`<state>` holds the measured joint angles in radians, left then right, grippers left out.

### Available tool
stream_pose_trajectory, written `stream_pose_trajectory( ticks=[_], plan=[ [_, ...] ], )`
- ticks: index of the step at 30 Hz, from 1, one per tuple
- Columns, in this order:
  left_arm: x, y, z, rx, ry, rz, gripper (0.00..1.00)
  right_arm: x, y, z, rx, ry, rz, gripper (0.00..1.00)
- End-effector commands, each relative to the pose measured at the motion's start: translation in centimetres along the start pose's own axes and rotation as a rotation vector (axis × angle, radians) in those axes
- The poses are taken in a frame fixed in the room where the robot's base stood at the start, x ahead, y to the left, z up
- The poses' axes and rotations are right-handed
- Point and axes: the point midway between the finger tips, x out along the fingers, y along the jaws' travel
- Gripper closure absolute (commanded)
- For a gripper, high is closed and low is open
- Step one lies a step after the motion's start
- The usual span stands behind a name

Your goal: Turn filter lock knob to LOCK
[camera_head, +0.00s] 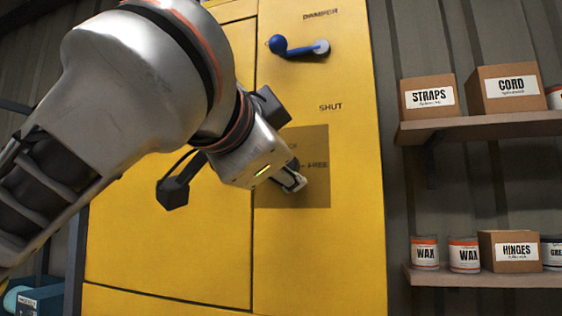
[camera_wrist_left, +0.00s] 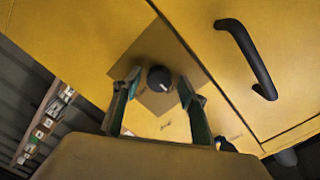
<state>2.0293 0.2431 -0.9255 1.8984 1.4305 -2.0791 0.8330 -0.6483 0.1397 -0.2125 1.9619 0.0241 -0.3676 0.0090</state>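The filter lock knob (camera_wrist_left: 158,78) is small, round and dark, with a white pointer mark toward its lower right in the wrist view. It sits on a tan square plate (camera_head: 318,190) on a yellow cabinet (camera_head: 340,255). In the head view my left gripper (camera_head: 291,180) is in front of the plate and hides most of the knob. The word FREE shows to the knob's right; the other label is mostly covered. In the wrist view the left gripper (camera_wrist_left: 160,92) is open, its fingers on either side of the knob; contact cannot be told. My right gripper is not in view.
A blue damper lever (camera_head: 300,47) is above the plate on the same cabinet. A black handle (camera_wrist_left: 248,58) is on the cabinet in the wrist view. Shelves (camera_head: 480,127) with boxes and cans are at the right. The cabinet face below the plate is clear.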

Motion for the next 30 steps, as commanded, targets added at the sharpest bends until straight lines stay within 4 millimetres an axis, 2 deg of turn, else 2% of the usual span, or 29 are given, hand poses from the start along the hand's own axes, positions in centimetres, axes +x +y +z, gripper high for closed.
stream_pose_trajectory(
  ticks=[8, 18, 21, 30],
  plan=[
    [-0.1, -0.6, -0.5, 0.001, 0.001, 0.000, 0.58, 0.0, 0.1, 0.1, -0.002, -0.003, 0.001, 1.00],
    [-0.6, -6.0, -4.0, -0.004, 0.001, -0.011, 0.58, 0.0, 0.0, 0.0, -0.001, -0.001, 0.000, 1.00],
    [-0.6, -7.1, -4.8, -0.004, 0.002, -0.007, 0.58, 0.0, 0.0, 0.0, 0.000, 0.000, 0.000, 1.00],
    [-0.6, -8.3, -5.7, 0.000, 0.001, -0.001, 0.58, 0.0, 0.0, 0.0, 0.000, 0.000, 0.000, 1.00]
  ],
)
